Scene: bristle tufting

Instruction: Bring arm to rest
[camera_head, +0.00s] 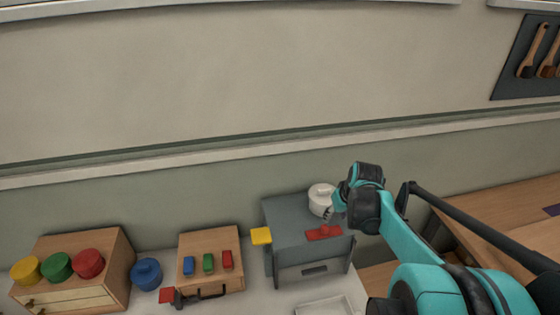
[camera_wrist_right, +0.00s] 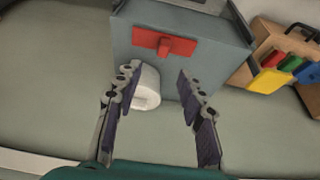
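My right arm comes in from the right in the head view, with its gripper (camera_head: 330,211) beside a white round pot-like piece (camera_head: 320,196) at the back of a grey box (camera_head: 285,215). In the right wrist view my right gripper (camera_wrist_right: 157,80) is open, its two dark fingers well apart. The white piece (camera_wrist_right: 147,88) shows partly behind the left finger, near the edge of the grey box (camera_wrist_right: 190,30); I cannot tell whether they touch. My left gripper is in neither view.
A red piece (camera_head: 324,232) lies on the grey box, with a yellow block (camera_head: 261,236) at its side. To the left are a wooden case (camera_head: 215,245) with small coloured blocks, a blue cylinder (camera_head: 146,273) and a wooden drawer box (camera_head: 100,255) with coloured cylinders. A wall stands behind.

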